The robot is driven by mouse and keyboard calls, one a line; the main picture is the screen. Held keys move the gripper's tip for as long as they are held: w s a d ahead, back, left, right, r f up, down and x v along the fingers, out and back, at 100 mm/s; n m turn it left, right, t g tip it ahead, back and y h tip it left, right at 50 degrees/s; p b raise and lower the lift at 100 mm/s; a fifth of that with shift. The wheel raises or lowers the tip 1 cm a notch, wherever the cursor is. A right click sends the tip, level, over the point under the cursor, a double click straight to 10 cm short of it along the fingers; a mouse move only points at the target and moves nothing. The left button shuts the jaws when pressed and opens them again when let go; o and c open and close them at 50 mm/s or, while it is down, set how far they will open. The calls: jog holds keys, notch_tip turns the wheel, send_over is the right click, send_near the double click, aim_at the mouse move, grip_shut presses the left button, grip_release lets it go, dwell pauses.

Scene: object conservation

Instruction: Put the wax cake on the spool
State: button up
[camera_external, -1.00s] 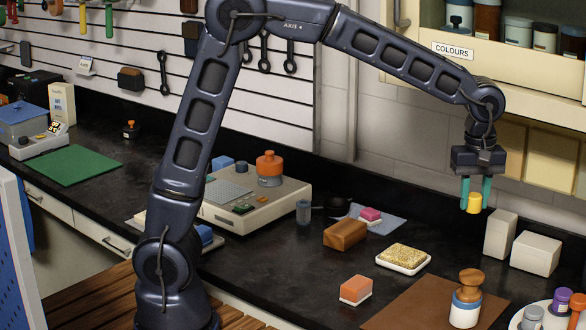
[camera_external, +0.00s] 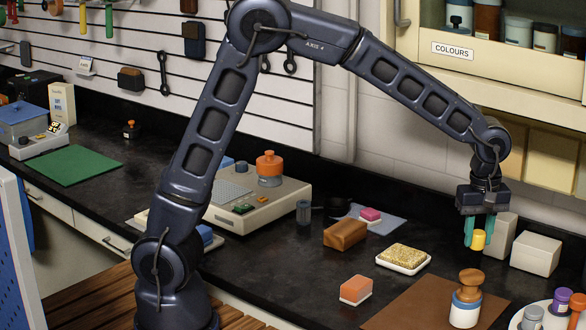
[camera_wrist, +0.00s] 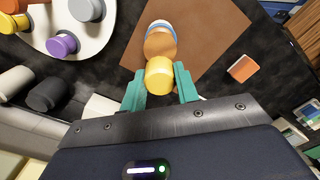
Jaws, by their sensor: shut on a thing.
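My gripper (camera_external: 478,236) has its two teal fingers shut on a small yellow cylinder, which I take for the wax cake (camera_external: 478,240). It is held in the air above the counter. In the wrist view the wax cake (camera_wrist: 159,76) sits between the fingertips (camera_wrist: 160,88). A brown waisted wooden piece, which looks like the spool (camera_external: 470,283), stands upright on a blue-and-white jar (camera_external: 465,313) on a brown mat. In the wrist view the spool's round top (camera_wrist: 159,42) shows just beyond the wax cake, which partly overlaps it.
The brown mat (camera_external: 405,312) lies around the jar. An orange-and-white block (camera_external: 356,290) and a dish with a yellowish slab (camera_external: 403,258) are to its left. White boxes (camera_external: 536,253) stand behind. A white round tray (camera_external: 520,315) with coloured pieces is at right.

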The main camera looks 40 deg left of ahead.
aim_at(472, 275)
jog(key=shift+f, duration=3.45)
jog(key=o, duration=0.9)
jog(key=shift+f, duration=0.1)
jog(key=shift+o, duration=0.2)
notch_tip(472, 275, up, 12)
jog(key=shift+r, duration=0.15)
jog(key=w+a+r+m+t+h, duration=0.15)
jog(key=a+r, duration=0.25)
jog(key=a, duration=1.1)
jog(key=a+r+m, duration=0.2)
jog(key=a+r, duration=0.3)
jog(key=a, duration=0.9)
jog(key=s+a+f+m+t, duration=0.1)
jog(key=s+a+m, duration=0.1)
jog(key=s+a, duration=0.6)
jog(key=s+a+f+m+t+y, duration=0.1)
jog(key=s+a+f+m+t, duration=0.1)
jog(key=s+a, duration=0.7)
jog(key=a+m, duration=0.1)
jog(key=a, duration=0.5)
jog(key=shift+a+f, duration=0.15)
jog(key=shift+a, duration=0.05)
